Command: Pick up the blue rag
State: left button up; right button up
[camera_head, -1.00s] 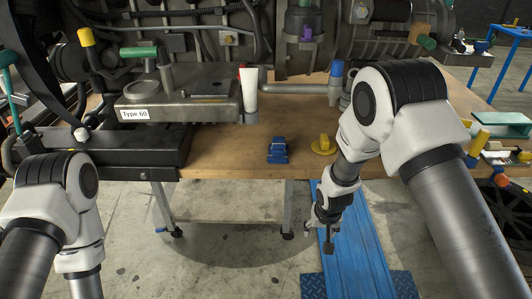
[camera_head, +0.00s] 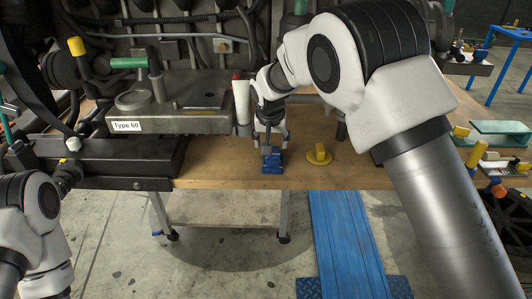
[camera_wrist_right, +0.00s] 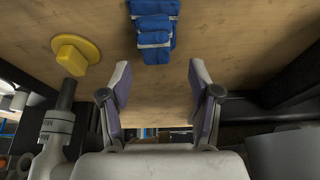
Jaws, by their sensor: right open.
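The blue rag (camera_head: 272,165) lies folded on the wooden workbench, near its front edge, with pale bands across it. It also shows at the top of the right wrist view (camera_wrist_right: 153,28). My right gripper (camera_head: 268,147) is over the bench just behind and above the rag in the head view, partly overlapping it. In the right wrist view my right gripper (camera_wrist_right: 158,75) has its two fingers spread with nothing between them, and the rag lies beyond the fingertips. Part of my left arm shows at the lower left; its gripper is not visible.
A yellow round knobbed piece (camera_head: 319,154) sits right of the rag. A grey metal block labelled "Type 60" (camera_head: 180,118) and a white tube (camera_head: 241,103) stand to the left. The large engine (camera_head: 180,45) fills the back. Bare bench top (camera_head: 215,165) lies left of the rag.

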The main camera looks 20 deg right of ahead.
aim_at(273, 153)
jog(key=shift+r, duration=0.15)
jog(key=shift+w+f, duration=0.1)
jog(key=shift+f, duration=0.25)
jog(key=x, duration=0.2)
jog(key=p+x, duration=0.1)
jog(key=x, duration=0.1)
jog(key=p+x, duration=0.1)
jog(key=x, duration=0.1)
jog(key=shift+d+f, duration=0.3)
jog(key=shift+d, duration=0.1)
jog(key=shift+c, duration=1)
grip_shut()
